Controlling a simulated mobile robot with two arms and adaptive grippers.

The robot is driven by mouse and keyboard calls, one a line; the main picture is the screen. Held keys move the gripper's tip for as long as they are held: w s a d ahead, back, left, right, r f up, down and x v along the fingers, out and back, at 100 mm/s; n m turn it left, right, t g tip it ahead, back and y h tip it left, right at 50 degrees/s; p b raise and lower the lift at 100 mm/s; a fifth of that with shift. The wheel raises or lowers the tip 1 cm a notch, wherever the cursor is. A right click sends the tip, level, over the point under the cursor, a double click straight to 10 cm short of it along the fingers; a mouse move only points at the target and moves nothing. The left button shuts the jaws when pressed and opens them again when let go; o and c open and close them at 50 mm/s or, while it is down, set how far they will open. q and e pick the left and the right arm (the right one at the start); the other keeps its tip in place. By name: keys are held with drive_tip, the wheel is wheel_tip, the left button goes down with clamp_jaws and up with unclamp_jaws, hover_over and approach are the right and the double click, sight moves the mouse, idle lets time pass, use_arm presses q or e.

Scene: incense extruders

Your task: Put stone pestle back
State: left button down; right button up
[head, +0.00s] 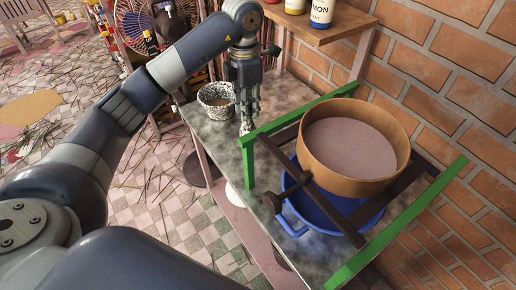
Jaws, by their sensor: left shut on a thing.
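My left gripper (247,112) points down over the table, just right of a speckled black-and-white stone mortar (214,101). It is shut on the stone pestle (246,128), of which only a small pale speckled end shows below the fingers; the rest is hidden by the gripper. The mortar stands upright with some brownish content inside. My right gripper is not in view.
A grey metal table (225,140) holds a green frame (249,167), dark wooden bars, a round wooden sieve (315,165) and a blue basin (292,222) beneath it. A wooden shelf (330,25) with jars overhangs behind. A brick wall (455,130) bounds the right.

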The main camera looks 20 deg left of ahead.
sight(246, 132)
use_arm(q)
drive_tip(key=f, duration=0.1)
drive_tip(key=f+p, duration=0.1)
drive_tip(key=f, duration=0.3)
drive_tip(key=shift+s+a+f, duration=0.1)
drive_tip(key=shift+s+a, duration=0.1)
drive_tip(key=shift+s, duration=0.1)
drive_tip(key=shift+f, duration=0.3)
wheel_tip(246, 132, down, 3)
drive_tip(key=shift+d+p, duration=0.1)
drive_tip(key=shift+p, duration=0.6)
drive_tip(key=shift+w+f, duration=0.1)
drive_tip(key=shift+f, duration=0.3)
drive_tip(key=c, duration=1.8)
unclamp_jaws()
drive_tip(key=shift+f, duration=0.1)
drive_tip(key=o, duration=0.4)
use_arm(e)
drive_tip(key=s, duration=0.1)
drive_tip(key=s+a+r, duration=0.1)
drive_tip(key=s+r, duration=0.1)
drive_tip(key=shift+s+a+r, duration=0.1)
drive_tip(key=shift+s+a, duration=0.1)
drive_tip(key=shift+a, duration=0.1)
